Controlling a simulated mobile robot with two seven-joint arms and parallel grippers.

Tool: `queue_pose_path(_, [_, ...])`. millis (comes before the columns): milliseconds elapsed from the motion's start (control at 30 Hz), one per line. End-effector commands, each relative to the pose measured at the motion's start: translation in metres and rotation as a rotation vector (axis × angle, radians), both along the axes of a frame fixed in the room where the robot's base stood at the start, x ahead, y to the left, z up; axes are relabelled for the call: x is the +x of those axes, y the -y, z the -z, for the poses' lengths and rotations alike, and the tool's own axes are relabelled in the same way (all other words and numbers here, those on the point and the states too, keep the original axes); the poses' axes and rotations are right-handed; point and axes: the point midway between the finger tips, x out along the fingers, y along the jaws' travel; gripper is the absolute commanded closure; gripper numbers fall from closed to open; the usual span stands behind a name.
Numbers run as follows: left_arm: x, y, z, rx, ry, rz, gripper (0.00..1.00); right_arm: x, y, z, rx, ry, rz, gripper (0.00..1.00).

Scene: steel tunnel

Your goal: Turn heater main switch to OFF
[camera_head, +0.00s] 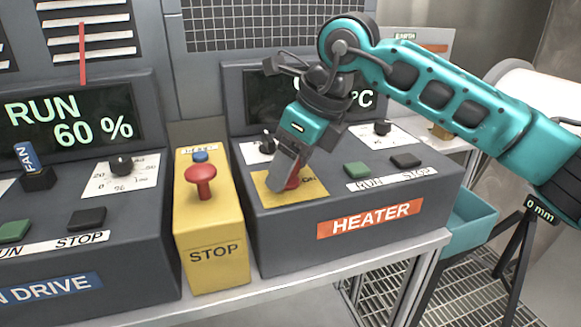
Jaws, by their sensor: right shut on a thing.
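The heater panel (262,222) is a dark grey sloped box with an orange HEATER label. Its main switch (294,180) is a red knob on a yellow plate (268,197) with "ON" printed at its right side. My right gripper (287,181) comes down from the upper right and is shut on the red switch. The fingers hide much of the knob, so I cannot tell its exact angle. The OFF marking is not visible. My left gripper is not in view.
A yellow box (215,255) marked STOP, with a red mushroom button (201,176), stands just left of the heater panel. Green RUN (357,169) and black STOP (405,160) buttons lie right of the switch. A fan-drive panel (100,240) is at left.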

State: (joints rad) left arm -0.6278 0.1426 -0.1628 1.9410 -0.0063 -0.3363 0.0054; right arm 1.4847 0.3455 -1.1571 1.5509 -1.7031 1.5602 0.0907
Motion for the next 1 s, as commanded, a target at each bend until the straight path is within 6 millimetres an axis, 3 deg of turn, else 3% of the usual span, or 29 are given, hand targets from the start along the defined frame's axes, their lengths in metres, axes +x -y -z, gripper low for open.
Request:
queue_pose_path(600, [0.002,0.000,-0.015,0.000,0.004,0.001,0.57,0.004,0.001,-0.003,0.002,0.000,-0.561,0.65])
queue_pose_path(1000, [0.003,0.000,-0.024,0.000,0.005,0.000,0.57,0.005,0.000,-0.002,0.001,0.002,-0.780,0.65])
